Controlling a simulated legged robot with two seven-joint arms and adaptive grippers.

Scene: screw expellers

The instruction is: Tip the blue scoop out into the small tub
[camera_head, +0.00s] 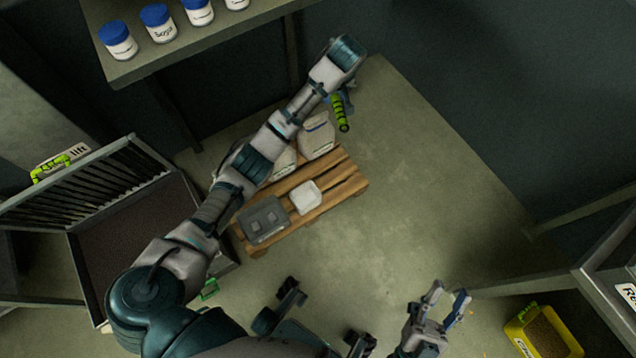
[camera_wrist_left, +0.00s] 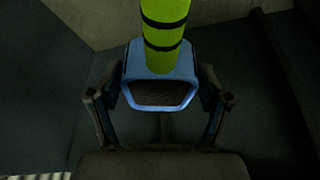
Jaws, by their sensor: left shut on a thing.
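The blue scoop (camera_wrist_left: 160,66) with a green banded handle (camera_wrist_left: 165,30) fills the middle of the left wrist view. Dark brown material (camera_wrist_left: 160,93) shows inside its mouth. My left gripper (camera_wrist_left: 160,82) is shut on the scoop, one finger on each side. In the head view the green handle (camera_head: 341,115) hangs past my outstretched left forearm, which hides most of the scoop. A small white tub (camera_head: 306,197) stands on the wooden pallet (camera_head: 345,188), below and left of the scoop in the picture. My right gripper (camera_head: 447,294) is open and empty at bottom right.
A grey bin (camera_head: 263,220) and white bags (camera_head: 318,137) share the pallet. A slatted machine with a dark-filled tray (camera_head: 135,240) is at left. Several blue-lidded jars (camera_head: 158,22) line a shelf. A yellow container (camera_head: 540,335) stands at bottom right. The floor right of the pallet is clear.

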